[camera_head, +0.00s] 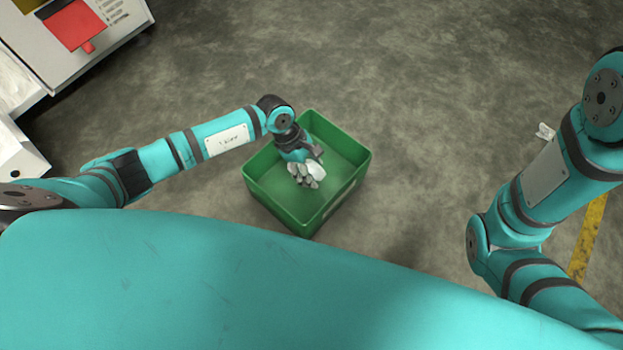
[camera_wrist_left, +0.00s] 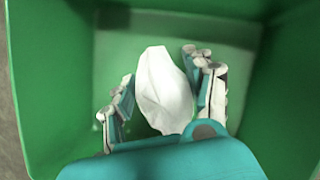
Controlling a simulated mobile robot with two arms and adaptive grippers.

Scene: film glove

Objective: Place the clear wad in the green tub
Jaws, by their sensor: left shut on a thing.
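The green tub (camera_head: 345,148) stands on the floor near the middle of the head view. My left gripper (camera_head: 308,176) is over the inside of the tub. It is shut on the clear wad (camera_head: 316,168), which looks whitish and crumpled. In the left wrist view the wad (camera_wrist_left: 163,90) sits between the two fingers of my left gripper (camera_wrist_left: 160,95), with the tub's green walls (camera_wrist_left: 45,75) around it. I cannot tell whether the wad touches the tub's bottom. My right arm shows at the right of the head view, but its gripper is out of view.
A pale cabinet (camera_head: 85,55) with a red item (camera_head: 75,27) stands at the top left. A small white scrap (camera_head: 545,131) lies on the floor at the right, near a yellow floor stripe (camera_head: 588,235). The floor around the tub is mostly clear.

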